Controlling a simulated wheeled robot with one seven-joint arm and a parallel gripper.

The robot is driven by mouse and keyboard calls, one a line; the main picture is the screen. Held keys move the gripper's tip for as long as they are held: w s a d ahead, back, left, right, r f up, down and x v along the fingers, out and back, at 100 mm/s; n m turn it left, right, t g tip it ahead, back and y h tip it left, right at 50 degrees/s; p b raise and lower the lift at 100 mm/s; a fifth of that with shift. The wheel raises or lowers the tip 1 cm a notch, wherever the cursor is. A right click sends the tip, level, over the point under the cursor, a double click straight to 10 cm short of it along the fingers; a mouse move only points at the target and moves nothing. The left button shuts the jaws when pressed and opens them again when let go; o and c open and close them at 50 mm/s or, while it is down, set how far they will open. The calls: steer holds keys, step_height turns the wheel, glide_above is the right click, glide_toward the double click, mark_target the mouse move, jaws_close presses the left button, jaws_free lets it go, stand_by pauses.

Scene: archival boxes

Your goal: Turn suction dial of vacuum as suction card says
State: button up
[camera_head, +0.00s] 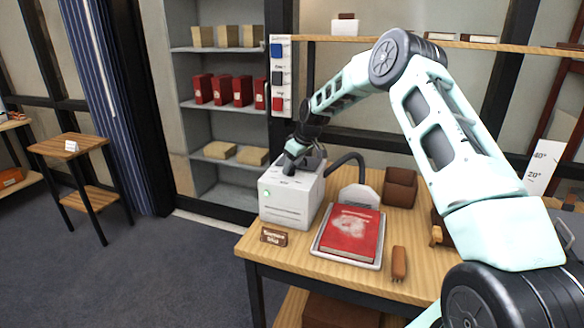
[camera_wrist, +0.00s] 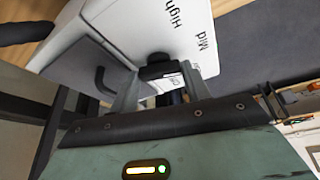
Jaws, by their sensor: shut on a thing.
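The vacuum (camera_head: 286,208) is a white box with a dark hose, standing on the wooden table; its white top also shows in the wrist view (camera_wrist: 125,30). My gripper (camera_head: 292,163) reaches down onto its top. In the wrist view my gripper (camera_wrist: 158,80) is shut on the dark suction dial (camera_wrist: 157,60), which is mostly hidden between the fingers. "High" and "Mid" are printed on the top near the dial; another label is partly covered by a finger. A small brown card (camera_head: 274,236) with pale lettering stands at the table's front left; its text is too small to read surely.
A red book (camera_head: 350,233) with pale dust lies in a tray (camera_head: 325,252) right of the vacuum. A brown brush-like tool (camera_head: 399,263) and a brown box (camera_head: 400,187) are on the table (camera_head: 375,283). Shelves with red boxes (camera_head: 222,89) stand behind.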

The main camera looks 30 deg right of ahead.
steer(key=shift+d+n+y, duration=0.1)
steer(key=shift+n+y, duration=0.4)
steer(key=shift+n, duration=0.9)
steer(key=shift+c, duration=0.2)
steer(key=shift+g, duration=0.3)
steer(key=o, duration=1)
steer(key=b+v, duration=0.3)
steer(key=v, duration=1.4)
steer(key=shift+r, duration=0.2)
